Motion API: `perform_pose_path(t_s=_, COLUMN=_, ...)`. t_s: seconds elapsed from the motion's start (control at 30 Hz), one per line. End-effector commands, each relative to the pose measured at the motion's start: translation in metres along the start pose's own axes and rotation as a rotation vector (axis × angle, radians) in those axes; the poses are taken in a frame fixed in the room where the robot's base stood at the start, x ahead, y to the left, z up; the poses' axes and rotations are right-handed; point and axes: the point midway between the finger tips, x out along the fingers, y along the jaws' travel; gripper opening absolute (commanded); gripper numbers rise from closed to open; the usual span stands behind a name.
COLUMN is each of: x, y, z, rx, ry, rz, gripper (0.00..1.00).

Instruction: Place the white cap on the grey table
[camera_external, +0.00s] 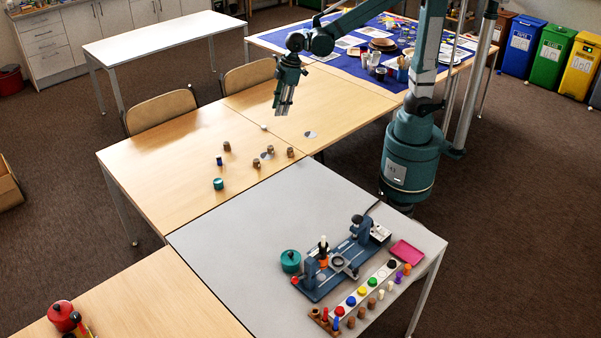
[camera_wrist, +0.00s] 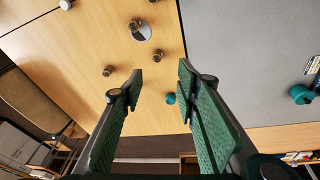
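A small white round piece, which looks like the white cap (camera_external: 264,126), lies on the wooden table. It also appears at the top left edge of the wrist view (camera_wrist: 66,4). The grey table (camera_external: 225,232) stands in front of the wooden one and fills the right of the wrist view (camera_wrist: 250,65). My gripper (camera_external: 283,112) is above the wooden table, pointing down, close to the white piece in the picture but apart from it. In the wrist view my gripper (camera_wrist: 160,75) has its fingers spread with nothing between them.

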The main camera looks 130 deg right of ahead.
Motion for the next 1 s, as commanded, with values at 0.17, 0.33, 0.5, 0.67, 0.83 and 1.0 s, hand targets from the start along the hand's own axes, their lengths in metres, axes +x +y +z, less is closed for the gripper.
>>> perform_pose_path(t_s=0.17, x=-0.023, y=-0.052, z=0.008, rx=-0.033, ry=0.045, rz=-0.005, gripper=0.31)
perform_pose_path(t_s=0.33, x=-0.043, y=-0.096, z=0.019, rx=-0.059, ry=0.087, rz=-0.014, gripper=0.31)
perform_pose_path(t_s=0.5, x=-0.06, y=-0.137, z=0.034, rx=-0.083, ry=0.13, rz=-0.026, gripper=0.31)
perform_pose_path(t_s=0.67, x=-0.074, y=-0.173, z=0.051, rx=-0.106, ry=0.171, rz=-0.041, gripper=0.31)
perform_pose_path(t_s=0.83, x=-0.087, y=-0.209, z=0.072, rx=-0.13, ry=0.214, rz=-0.061, gripper=0.31)
perform_pose_path(t_s=1.0, x=-0.097, y=-0.242, z=0.095, rx=-0.154, ry=0.256, rz=-0.086, gripper=0.31)
